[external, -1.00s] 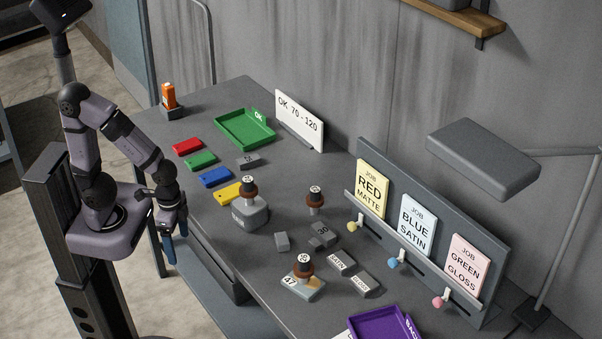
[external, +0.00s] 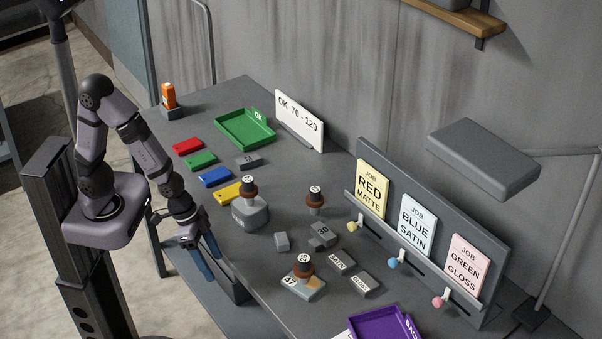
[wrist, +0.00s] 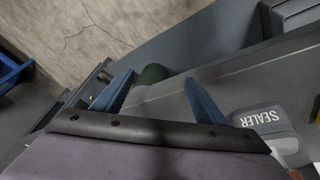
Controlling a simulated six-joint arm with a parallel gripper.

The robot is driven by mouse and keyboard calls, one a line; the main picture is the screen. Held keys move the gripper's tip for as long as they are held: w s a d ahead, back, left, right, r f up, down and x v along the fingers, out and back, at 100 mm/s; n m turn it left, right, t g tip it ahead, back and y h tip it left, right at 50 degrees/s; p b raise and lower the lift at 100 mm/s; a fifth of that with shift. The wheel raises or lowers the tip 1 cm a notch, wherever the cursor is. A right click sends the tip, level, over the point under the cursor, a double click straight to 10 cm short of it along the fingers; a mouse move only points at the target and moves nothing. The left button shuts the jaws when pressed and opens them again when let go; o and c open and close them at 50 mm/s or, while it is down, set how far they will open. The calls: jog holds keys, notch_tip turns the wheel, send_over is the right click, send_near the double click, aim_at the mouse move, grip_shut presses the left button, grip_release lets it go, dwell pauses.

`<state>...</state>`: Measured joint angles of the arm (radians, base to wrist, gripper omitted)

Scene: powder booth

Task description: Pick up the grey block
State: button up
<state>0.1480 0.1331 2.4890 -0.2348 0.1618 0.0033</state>
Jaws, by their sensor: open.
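A small plain grey block (external: 282,241) lies on the dark table, right of the large grey knob-topped weight and left of the block marked 30. Other grey blocks lie nearby: one marked 30 (external: 322,235), one marked SATIN (external: 341,261) and one marked GLOSS (external: 365,283). My gripper (external: 208,267) hangs by the table's near-left edge, well left of the plain block, with blue fingers pointing down. In the wrist view the fingers (wrist: 160,80) stand apart with nothing held. I cannot make out the plain block there.
The knob-topped grey weight (external: 250,213) stands between my gripper and the plain block. A grey body marked SEALER (wrist: 262,120) is right in the wrist view. A knob-topped plate marked 47 (external: 302,286), purple tray (external: 385,328), green tray (external: 245,130) and coloured tags surround the area.

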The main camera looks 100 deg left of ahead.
aim_at(255, 249)
jog(key=w+t, duration=0.1)
jog(key=w, duration=0.2)
jog(key=w+n+t+y+p, duration=0.1)
jog(key=w+t, duration=0.1)
jog(key=w, duration=0.1)
jog(key=w+n+t+p, duration=0.1)
jog(key=w, duration=0.2)
jog(key=shift+w+d+r+t+y, duration=0.15)
jog(key=shift+t+y, duration=0.15)
jog(key=shift+t, duration=0.1)
jog(key=a, duration=0.1)
jog(key=w+a+f+t+y+b, duration=0.1)
jog(key=a, duration=0.1)
jog(key=a+n+t+y+b, duration=0.1)
jog(key=shift+w+a+f, duration=0.15)
jog(key=shift+a+f, duration=0.05)
jog(key=shift+f, duration=0.1)
jog(key=a+t+y+b, duration=0.2)
jog(key=a, duration=0.1)
jog(key=s+a+t+b, duration=0.1)
jog(key=a, duration=0.1)
jog(key=shift+f+n+y, duration=0.1)
jog(key=shift+n+y, duration=0.3)
jog(key=shift+s+a+r+t+y+b, duration=0.4)
jog(key=shift+s+a+r+t+y, duration=0.1)
jog(key=shift+a+r+t, duration=0.1)
